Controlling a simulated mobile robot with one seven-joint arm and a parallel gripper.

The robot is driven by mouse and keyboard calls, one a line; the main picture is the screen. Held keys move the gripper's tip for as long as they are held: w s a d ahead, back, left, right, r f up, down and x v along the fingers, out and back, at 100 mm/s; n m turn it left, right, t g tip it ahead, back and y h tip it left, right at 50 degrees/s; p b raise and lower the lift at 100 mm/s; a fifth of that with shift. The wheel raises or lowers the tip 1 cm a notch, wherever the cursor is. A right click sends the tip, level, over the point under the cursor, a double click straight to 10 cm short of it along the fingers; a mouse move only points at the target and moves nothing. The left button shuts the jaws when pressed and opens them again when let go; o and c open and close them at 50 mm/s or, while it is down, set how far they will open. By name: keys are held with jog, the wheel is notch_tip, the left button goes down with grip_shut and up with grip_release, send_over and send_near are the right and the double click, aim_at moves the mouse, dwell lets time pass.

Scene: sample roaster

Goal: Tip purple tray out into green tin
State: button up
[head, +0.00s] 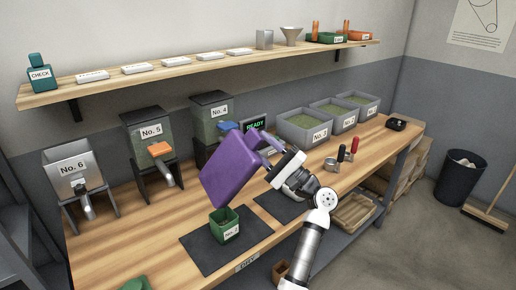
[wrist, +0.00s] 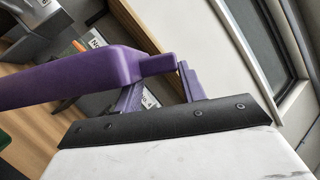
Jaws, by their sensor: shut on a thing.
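The purple tray (head: 232,168) is held up off the bench and steeply tilted, its broad face showing in the head view. In the wrist view the tray (wrist: 75,75) reaches to the left from a short handle. My gripper (head: 268,150) is shut on that handle; its fingers also show in the wrist view (wrist: 158,90). The green tin (head: 226,230), labelled No. 2, stands upright on a dark mat (head: 199,255), just below the tray's lower edge. Some dark content shows in the tin. The inside of the tray is hidden.
Hoppers labelled No. 6 (head: 73,172), No. 5 (head: 150,140) and No. 4 (head: 212,118) line the bench's back. Grey bins (head: 306,138) stand at the right. A wooden shelf (head: 200,66) runs above. The front-left bench is mostly clear.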

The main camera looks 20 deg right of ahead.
jog(key=s+a+n+g+b, duration=0.1)
jog(key=s+a+n+g, duration=0.2)
jog(key=a+n, duration=0.25)
jog(key=s+a+r+n+g+y+b, duration=0.1)
jog(key=s+a+n+g, duration=0.2)
jog(key=a, duration=0.4)
jog(key=s+a+n+g+b, duration=0.2)
jog(key=a+n+g, duration=0.1)
jog(key=a+n, duration=0.3)
jog(key=s+a+f+n+h+b, duration=0.2)
jog(key=a+f+n+h+b, duration=0.1)
jog(key=a+f+n+b, duration=0.1)
jog(key=s+a+f+n+g+h+b, duration=0.1)
jog(key=s+a+f+n+h+b, duration=0.1)
jog(key=f+b, duration=0.7)
jog(key=shift+a+f+n+h, duration=0.9)
jog(key=shift+a+n, duration=0.35)
jog(key=shift+a, duration=0.6)
jog(key=shift+f, duration=0.1)
jog(key=shift+w, duration=0.1)
